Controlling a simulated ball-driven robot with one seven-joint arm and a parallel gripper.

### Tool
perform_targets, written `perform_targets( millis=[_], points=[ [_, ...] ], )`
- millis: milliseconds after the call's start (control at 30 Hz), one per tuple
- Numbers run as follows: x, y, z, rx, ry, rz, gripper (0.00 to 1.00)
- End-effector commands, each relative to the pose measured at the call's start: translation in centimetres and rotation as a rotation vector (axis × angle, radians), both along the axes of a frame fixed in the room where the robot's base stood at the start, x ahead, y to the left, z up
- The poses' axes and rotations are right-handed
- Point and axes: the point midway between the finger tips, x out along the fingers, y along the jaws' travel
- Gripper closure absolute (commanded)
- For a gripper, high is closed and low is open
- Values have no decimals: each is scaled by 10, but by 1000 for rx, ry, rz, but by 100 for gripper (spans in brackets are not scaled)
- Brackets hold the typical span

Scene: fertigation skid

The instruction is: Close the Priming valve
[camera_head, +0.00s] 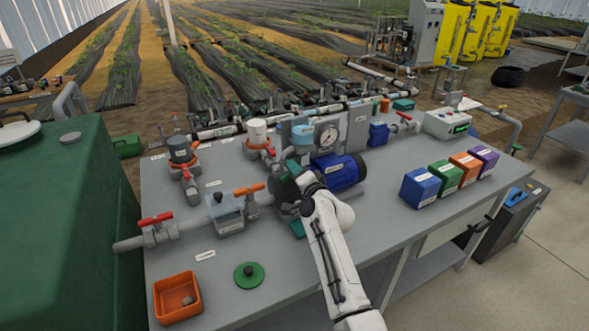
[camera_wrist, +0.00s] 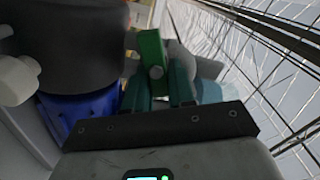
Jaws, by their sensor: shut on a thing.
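A green valve handle (camera_wrist: 152,50) with a grey round hub stands between the teal fingers of my gripper (camera_wrist: 157,85) in the wrist view. I take it to be the Priming valve's handle; no label on it is readable. My gripper is shut on it. The handle runs roughly lengthwise in that view, and the fingers cover its lower end. In the head view my white arm (camera_head: 332,245) reaches up to the pump, and its end hides most of the valve. The blue pump motor (camera_head: 340,171) is just right of my arm's end.
A light blue funnel-like part (camera_head: 301,138) and a pressure gauge (camera_head: 327,134) stand behind the pump. Red-handled valves (camera_head: 155,219) and an orange-handled valve (camera_head: 249,188) lie left. Coloured boxes (camera_head: 421,188) stand right. An orange tray (camera_head: 161,287) and a green lid (camera_head: 249,281) are in front.

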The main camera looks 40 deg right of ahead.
Motion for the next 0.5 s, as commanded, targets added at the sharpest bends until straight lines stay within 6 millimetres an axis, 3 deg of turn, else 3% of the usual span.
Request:
perform_targets(
  millis=[500],
  points=[
    [-1,-2,-7,361,-102,-1,100]
  ],
)
